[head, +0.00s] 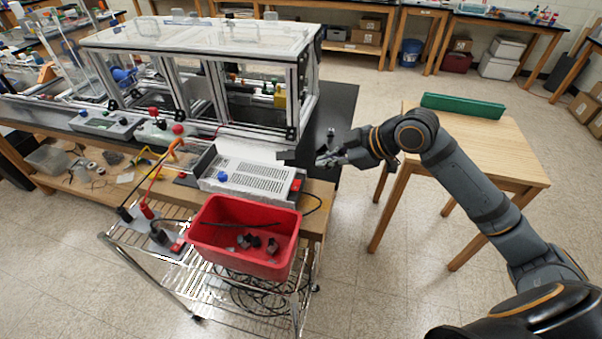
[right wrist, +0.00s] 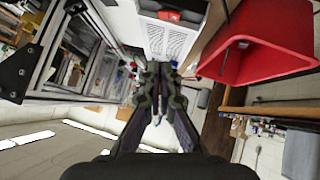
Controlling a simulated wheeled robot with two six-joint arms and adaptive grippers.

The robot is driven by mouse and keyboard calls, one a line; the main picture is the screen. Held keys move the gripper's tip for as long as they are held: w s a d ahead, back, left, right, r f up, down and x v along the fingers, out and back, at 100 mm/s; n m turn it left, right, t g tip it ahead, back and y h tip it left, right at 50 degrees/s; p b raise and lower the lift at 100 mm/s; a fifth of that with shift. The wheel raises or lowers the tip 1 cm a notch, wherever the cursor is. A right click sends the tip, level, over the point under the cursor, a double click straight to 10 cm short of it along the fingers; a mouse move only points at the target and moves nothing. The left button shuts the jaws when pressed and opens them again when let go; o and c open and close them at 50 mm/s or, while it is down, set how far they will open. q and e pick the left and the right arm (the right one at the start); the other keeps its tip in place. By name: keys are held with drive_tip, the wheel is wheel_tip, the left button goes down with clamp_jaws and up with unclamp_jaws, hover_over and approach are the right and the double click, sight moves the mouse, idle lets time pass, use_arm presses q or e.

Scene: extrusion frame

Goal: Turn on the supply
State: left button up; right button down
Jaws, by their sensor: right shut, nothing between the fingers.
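The supply (head: 245,178) is a light grey box with a vented top, a blue knob and a red switch (head: 296,185) at its right end. It stands on the bench behind the red bin. In the right wrist view the supply (right wrist: 172,42) is beyond my fingertips, with the red switch (right wrist: 169,16) at the top. My right gripper (head: 322,161) is shut and empty, to the right of the supply and apart from the switch in the head view. It also shows in the right wrist view (right wrist: 160,72). My left gripper is not in view.
A red bin (head: 206,225) with dark parts stands in front of the supply on a wire cart (head: 152,270). A framed enclosure (head: 292,105) stands behind. Red and black leads run at the left. A wooden table (head: 480,150) with a green block is at the right.

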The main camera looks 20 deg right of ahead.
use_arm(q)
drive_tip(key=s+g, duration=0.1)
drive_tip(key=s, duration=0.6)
use_arm(e)
drive_tip(key=p, duration=0.3)
hover_over(296, 185)
drive_tip(key=s, duration=0.1)
drive_tip(key=f, duration=0.6)
drive_tip(key=shift+s+d+f, duration=0.15)
drive_tip(key=shift+d+f, duration=0.2)
drive_tip(key=shift+d, duration=0.05)
drive_tip(key=shift+w+d+f, duration=0.1)
drive_tip(key=shift+d+f, duration=0.05)
drive_tip(key=shift+f, duration=0.5)
drive_tip(key=shift+w+d+f, duration=0.1)
drive_tip(key=shift+d+f, duration=0.05)
drive_tip(key=shift+f, duration=0.45)
drive_tip(key=shift+w+d+f, duration=0.1)
drive_tip(key=shift+d+f, duration=0.1)
drive_tip(key=shift+f, duration=0.35)
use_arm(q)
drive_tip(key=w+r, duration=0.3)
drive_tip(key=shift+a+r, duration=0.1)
use_arm(e)
drive_tip(key=shift+f, duration=0.1)
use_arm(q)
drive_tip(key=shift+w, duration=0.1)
